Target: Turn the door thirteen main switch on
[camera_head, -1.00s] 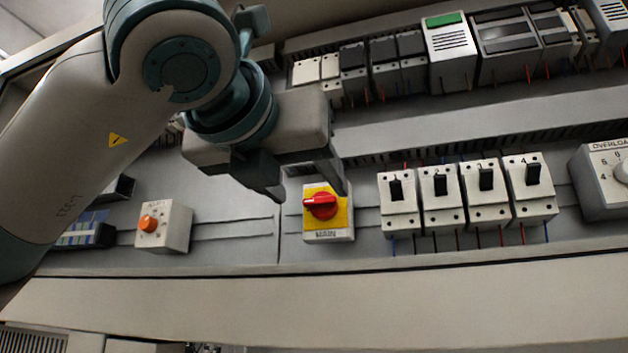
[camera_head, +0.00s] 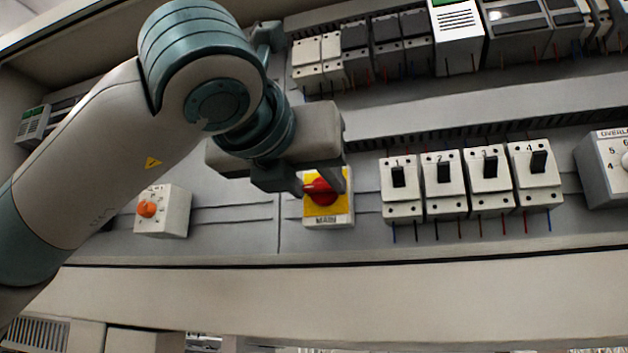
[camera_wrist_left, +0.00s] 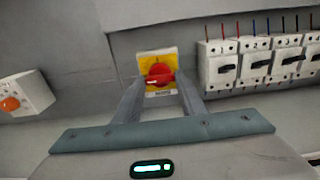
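The main switch is a red rotary knob (camera_head: 321,192) on a yellow plate (camera_head: 342,207) with a label reading MAIN below it. My left gripper (camera_head: 322,190) is open in front of the switch, its fingers partly covering the plate and knob in the head view. In the left wrist view the red knob (camera_wrist_left: 159,73) appears between and just beyond the tips of the two spread fingers (camera_wrist_left: 160,88). The knob's pointer with a white mark points left in that view. Whether a finger touches the knob cannot be told. My right gripper is not in view.
Several numbered breakers (camera_head: 443,185) stand to the right of the switch, with an overload dial (camera_head: 610,165) farther right. A box with an orange knob (camera_head: 147,209) is to the left. A ledge (camera_head: 330,290) runs below the panel.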

